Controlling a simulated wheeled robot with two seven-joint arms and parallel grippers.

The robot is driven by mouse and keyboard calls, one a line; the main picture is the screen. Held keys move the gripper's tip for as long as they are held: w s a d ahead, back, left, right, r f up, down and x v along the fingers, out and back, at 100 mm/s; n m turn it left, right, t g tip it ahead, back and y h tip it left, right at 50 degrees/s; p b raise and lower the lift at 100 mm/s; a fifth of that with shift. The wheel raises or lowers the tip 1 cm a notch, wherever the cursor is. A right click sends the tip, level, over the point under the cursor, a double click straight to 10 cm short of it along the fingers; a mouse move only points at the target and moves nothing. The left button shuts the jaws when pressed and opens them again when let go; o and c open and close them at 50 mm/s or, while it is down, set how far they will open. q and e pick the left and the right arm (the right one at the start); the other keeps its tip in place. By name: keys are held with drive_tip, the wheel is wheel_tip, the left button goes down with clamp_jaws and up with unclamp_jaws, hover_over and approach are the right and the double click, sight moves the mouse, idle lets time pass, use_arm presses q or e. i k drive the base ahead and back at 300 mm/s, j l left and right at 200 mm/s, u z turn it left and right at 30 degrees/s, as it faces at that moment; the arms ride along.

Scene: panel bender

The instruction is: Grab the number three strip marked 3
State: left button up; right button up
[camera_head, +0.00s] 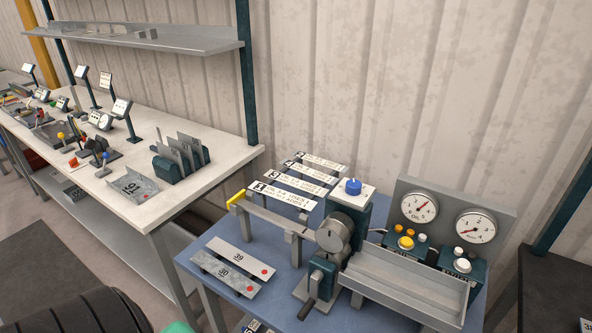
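Two flat metal strips lie side by side at the left front of the blue table. The rear strip (240,257) has a mark that looks like 39, and the front, mottled strip (226,273) has one that looks like 30. Each has a red dot at its right end. Behind the bender, several white labelled plates stand in a row; the digit on one middle plate (300,180) may be a 3 but is too small to be sure. No strip clearly reads a lone 3. Neither of my grippers is in view.
The bender (334,233) with its crank stands mid-table (215,240). A grey tray (405,283), button boxes and two gauges (419,206) are to its right. A white workbench (225,150) on the left holds a slotted rack (180,160) and a bracket (133,185).

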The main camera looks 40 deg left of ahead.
sight(311, 187)
drive_tip(key=k+u, duration=0.1)
drive_tip(key=u, duration=1.1)
